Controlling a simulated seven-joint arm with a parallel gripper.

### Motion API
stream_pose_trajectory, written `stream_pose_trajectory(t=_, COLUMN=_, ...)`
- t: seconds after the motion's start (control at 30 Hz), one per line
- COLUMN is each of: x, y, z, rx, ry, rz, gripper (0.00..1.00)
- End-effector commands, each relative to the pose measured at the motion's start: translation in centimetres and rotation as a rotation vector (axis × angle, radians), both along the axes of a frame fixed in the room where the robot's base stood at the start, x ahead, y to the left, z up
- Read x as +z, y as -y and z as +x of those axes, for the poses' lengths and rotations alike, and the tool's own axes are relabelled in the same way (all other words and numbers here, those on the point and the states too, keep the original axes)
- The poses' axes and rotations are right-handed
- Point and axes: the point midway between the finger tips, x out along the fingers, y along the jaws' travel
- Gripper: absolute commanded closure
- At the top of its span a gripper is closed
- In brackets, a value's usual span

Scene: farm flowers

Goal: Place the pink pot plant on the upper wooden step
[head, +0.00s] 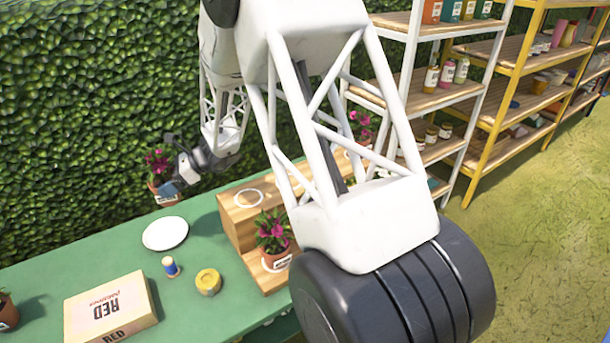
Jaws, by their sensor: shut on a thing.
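My gripper (178,175) is shut on a pink-flowered plant in a terracotta pot (166,198) with a white label. It holds the pot roughly upright by the table's back edge, left of the wooden steps. The pot seems to be above the table, though its exact height is hard to tell. The upper wooden step (231,212) has a white ring marked on its bare left part; part of the steps is hidden behind my arm. Another pink pot plant (273,240) stands on the lower step, and a third (362,124) shows behind my arm.
A hedge stands behind; shelves (430,98) stand right.

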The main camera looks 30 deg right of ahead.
Motion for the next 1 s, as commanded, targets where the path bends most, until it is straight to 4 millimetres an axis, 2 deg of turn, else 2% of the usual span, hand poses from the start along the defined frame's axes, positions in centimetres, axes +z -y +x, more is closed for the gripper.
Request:
stream_pose_trajectory(t=0.1, x=0.7, y=2.9, z=-1.2, rx=-0.037, ry=0.002, rz=0.001, gripper=0.47)
stream_pose_trajectory(t=0.4, x=1.9, y=9.3, z=-4.7, rx=-0.125, ry=0.002, rz=-0.001, gripper=0.47)
stream_pose_trajectory(t=0.7, x=2.9, y=15.0, z=-8.8, rx=-0.213, ry=0.002, rz=0.0, gripper=0.47)
stream_pose_trajectory(t=1.0, x=3.7, y=19.9, z=-13.3, rx=-0.3, ry=0.001, rz=0.0, gripper=0.47)
